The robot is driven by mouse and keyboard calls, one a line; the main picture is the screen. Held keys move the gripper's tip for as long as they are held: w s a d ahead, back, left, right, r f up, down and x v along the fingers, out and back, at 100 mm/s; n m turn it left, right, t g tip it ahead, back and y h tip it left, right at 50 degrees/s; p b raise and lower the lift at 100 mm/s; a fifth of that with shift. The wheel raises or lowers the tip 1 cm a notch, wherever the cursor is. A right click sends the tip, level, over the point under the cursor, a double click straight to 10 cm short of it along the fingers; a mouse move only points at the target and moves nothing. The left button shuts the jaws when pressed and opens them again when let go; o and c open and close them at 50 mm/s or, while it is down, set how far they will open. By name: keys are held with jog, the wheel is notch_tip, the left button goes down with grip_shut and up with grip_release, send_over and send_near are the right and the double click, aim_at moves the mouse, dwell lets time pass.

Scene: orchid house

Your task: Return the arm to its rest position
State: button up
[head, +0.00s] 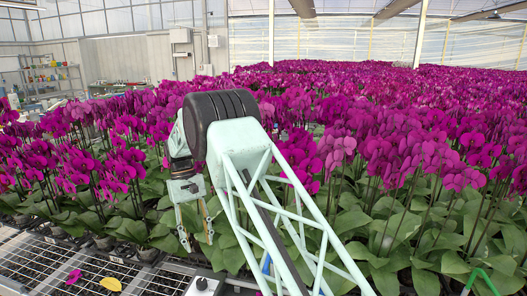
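My arm is the pale green lattice link rising from the bottom of the head view to a thick black joint, with the wrist hanging down on its left. My gripper (196,236) points down in front of the orchid leaves. Its two fingers are apart, with nothing visible between them. It hangs above the front edge of the plants, near the mesh bench (40,262).
Dense magenta orchids (400,140) in pots fill the bench behind and right of the arm. A magenta petal (73,276) and a yellow leaf (110,284) lie at the mesh's front left. A shelf (52,76) stands far back left.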

jog(key=s+d+r+m+t+y+b, duration=0.1)
jog(key=s+d+r, duration=0.4)
jog(key=d+r, duration=0.7)
jog(key=s+d+r+m+t+y+b, duration=0.1)
jog(key=s+d+r, duration=0.3)
jog(key=d+r, duration=0.8)
jog(key=s+d+r+m+t, duration=0.1)
jog(key=s+d+r, duration=0.4)
jog(key=s, duration=0.3)
jog(key=s+d+r+m+t, duration=0.1)
jog(key=s+d+r, duration=0.3)
jog(key=s+d, duration=0.25)
jog(key=s+d+f+t, duration=0.1)
jog(key=s+d, duration=0.2)
jog(key=s, duration=0.6)
jog(key=s+d+f+m+t+b, duration=0.1)
jog(key=s+d+f, duration=0.1)
jog(key=s, duration=0.7)
jog(key=s+d+f+m+t+b, duration=0.1)
jog(key=s+d+f, duration=0.1)
jog(key=s+d, duration=0.3)
jog(key=shift+s+f+t, duration=0.25)
jog(key=shift+s+t, duration=0.05)
jog(key=shift+s, duration=2)
